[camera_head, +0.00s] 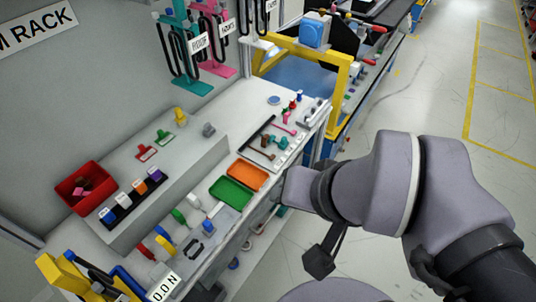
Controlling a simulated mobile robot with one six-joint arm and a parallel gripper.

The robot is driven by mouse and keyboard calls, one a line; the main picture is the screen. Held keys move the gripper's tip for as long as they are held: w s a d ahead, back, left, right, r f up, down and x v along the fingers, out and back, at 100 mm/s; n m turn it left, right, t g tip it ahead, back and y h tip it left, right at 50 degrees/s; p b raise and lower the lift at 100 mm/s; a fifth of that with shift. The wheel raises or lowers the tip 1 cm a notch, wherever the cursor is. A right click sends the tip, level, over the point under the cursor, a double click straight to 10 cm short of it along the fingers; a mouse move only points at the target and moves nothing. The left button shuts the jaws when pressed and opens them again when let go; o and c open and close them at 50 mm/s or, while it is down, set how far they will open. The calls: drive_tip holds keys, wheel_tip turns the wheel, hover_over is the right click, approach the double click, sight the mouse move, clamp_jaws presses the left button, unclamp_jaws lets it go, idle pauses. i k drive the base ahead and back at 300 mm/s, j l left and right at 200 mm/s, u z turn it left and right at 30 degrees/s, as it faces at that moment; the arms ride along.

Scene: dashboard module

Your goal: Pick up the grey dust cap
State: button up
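A small grey piece (208,130), which may be the grey dust cap, sits on the raised grey shelf at the back of the bench. It is too small to tell its exact shape. My arm fills the right side of the view, in front of the bench and well apart from this piece. No gripper fingertips can be made out, so I cannot tell whether the gripper is open or shut.
On the shelf are a red bin (66,199), a black block rack (118,213), and green (165,136) and red (146,152) pieces. An orange tray (248,174) and a green tray (222,199) lie on the lower bench. Tools hang above. Open floor lies right.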

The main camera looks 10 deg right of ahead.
sight(209, 131)
drive_tip(key=i+l+u, duration=0.25)
drive_tip(key=u, duration=0.15)
drive_tip(key=i+l+u, duration=0.45)
drive_tip(key=l+u, duration=0.3)
drive_tip(key=i+l+u, duration=0.15)
drive_tip(key=l+u, duration=0.2)
